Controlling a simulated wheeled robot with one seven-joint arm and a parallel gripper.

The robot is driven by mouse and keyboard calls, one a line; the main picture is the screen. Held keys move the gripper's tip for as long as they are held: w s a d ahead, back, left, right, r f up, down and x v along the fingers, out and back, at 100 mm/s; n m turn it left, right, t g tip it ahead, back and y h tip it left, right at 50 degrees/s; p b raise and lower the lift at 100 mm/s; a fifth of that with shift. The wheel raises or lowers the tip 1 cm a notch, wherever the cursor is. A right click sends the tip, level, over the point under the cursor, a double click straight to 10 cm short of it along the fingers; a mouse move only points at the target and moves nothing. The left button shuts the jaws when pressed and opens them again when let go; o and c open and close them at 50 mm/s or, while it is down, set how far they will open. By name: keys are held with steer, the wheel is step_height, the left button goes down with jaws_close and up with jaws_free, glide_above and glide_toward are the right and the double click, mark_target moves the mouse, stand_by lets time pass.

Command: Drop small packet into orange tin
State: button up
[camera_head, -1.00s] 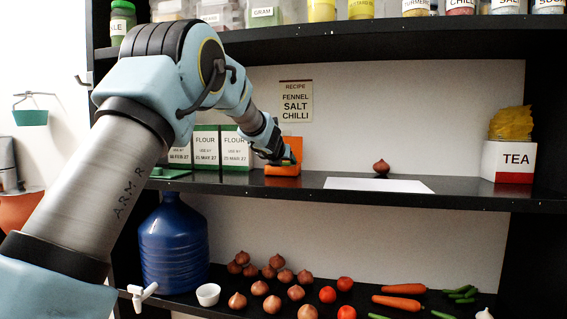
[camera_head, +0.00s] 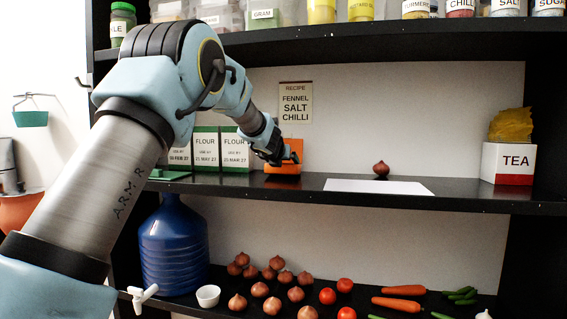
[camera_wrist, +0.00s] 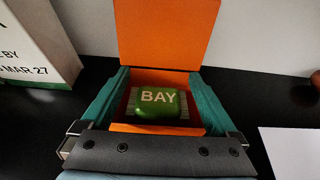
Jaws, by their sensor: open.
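The orange tin (camera_wrist: 167,30) stands open on the middle shelf, its lid raised at the back. In the head view the tin (camera_head: 293,148) is partly hidden behind my gripper (camera_head: 284,158). The small green packet (camera_wrist: 157,104), labelled BAY, lies inside the tin in the wrist view. I cannot make it out in the head view. My gripper (camera_wrist: 157,80) is open, its teal fingers apart at the left and right sides of the tin. Neither finger appears to touch the packet.
White flour boxes (camera_head: 206,148) stand close on the left. A white sheet (camera_head: 378,186) lies to the right, with an onion (camera_head: 381,168) behind it and a tea box (camera_head: 508,163) at the far right. The upper shelf (camera_head: 400,40) runs overhead.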

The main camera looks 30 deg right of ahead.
steer(key=b+v, duration=0.2)
steer(key=v, duration=1)
steer(key=shift+r, duration=0.15)
